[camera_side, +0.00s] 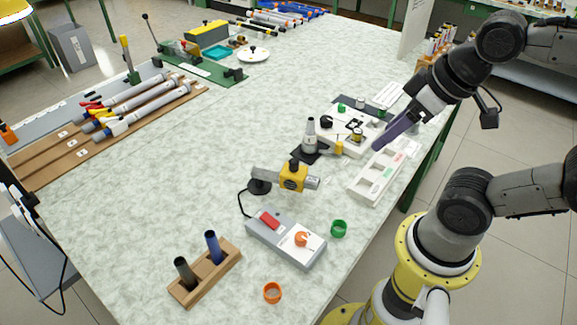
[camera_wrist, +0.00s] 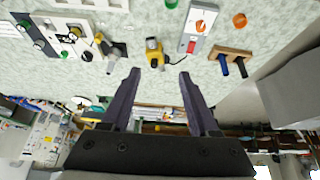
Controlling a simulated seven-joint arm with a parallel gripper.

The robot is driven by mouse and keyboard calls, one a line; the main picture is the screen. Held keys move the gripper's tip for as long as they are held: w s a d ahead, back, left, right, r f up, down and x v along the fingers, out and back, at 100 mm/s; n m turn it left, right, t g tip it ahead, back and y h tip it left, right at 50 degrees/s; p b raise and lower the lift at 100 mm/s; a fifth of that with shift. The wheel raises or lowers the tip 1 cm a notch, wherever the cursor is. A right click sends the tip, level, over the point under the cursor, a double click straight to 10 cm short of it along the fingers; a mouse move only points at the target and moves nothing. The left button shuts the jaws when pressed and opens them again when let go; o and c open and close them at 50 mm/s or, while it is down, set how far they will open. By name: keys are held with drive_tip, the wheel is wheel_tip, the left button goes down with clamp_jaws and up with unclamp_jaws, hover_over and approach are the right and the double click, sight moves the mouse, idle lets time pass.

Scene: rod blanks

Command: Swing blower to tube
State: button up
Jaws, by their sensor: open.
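The blower is most likely the grey barrel with a yellow block (camera_side: 293,176) on a round black base, mid-table in the side view. Its barrel lies level. In the wrist view the blower (camera_wrist: 154,50) is ahead of the fingertips, near the middle. Two dark tubes, one blue (camera_side: 213,247) and one black (camera_side: 185,272), stand in a wooden block (camera_side: 205,279) at the front left; I cannot tell which tube is meant. My gripper (camera_side: 383,141) is open and empty, above the table's right side, apart from the blower. Its two fingers show in the wrist view (camera_wrist: 159,72).
A grey control box (camera_side: 287,240) with a red switch is wired to the blower. A green ring (camera_side: 339,229) and an orange ring (camera_side: 272,293) lie nearby. A white tray (camera_side: 365,191) and a grey upright nozzle (camera_side: 310,136) stand near my gripper. The table left of the blower is clear.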

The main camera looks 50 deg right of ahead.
drive_tip(key=w+r+n, duration=0.2)
drive_tip(key=w+r, duration=0.2)
drive_tip(key=n+g, duration=0.2)
drive_tip(key=g, duration=0.3)
hover_over(294, 160)
wheel_tip(294, 160, down, 8)
drive_tip(key=shift+g, duration=0.3)
wheel_tip(294, 160, down, 15)
drive_tip(key=shift+s+r, duration=0.1)
clamp_jaws()
idle(0.5)
